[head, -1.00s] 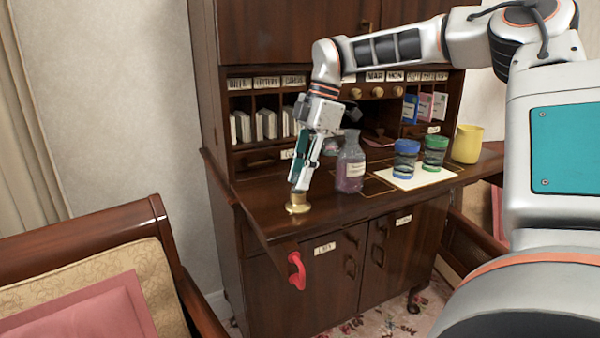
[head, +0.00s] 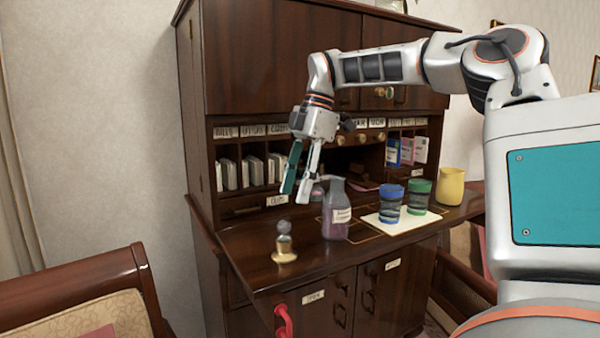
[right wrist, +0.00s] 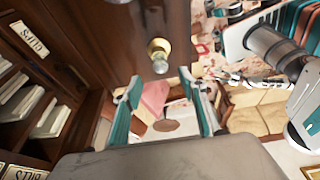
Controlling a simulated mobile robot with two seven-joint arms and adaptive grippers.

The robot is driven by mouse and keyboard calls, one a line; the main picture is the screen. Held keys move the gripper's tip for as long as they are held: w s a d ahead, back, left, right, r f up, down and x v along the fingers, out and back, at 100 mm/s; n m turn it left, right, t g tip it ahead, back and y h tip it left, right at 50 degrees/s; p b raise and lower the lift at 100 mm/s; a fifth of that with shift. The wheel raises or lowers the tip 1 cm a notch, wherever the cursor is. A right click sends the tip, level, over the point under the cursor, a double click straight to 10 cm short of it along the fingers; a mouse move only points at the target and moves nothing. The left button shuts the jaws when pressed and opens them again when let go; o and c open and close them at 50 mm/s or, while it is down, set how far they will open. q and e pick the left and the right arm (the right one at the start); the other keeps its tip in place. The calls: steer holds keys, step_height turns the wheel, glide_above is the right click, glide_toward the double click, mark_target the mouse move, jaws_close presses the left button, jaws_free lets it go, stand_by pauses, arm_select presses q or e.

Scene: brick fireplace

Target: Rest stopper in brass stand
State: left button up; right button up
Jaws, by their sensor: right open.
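The clear grey stopper (head: 283,227) sits upright in the small brass stand (head: 284,256) near the front left of the desk top. In the right wrist view, the stopper (right wrist: 160,66) and the brass stand (right wrist: 157,46) show just beyond the fingertips, between their lines. My right gripper (head: 296,196) is open and empty, above the stopper and apart from it. Its open fingers also show in the right wrist view (right wrist: 160,85).
A bottle of purple liquid (head: 337,215) stands right of the stand. A blue-lidded jar (head: 390,205) and a green-lidded jar (head: 418,199) stand on a white mat (head: 391,227). A yellow cup (head: 451,187) is farther right. Labelled pigeonholes (head: 250,165) rise behind.

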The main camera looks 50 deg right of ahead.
steer(key=shift+v, duration=1.8)
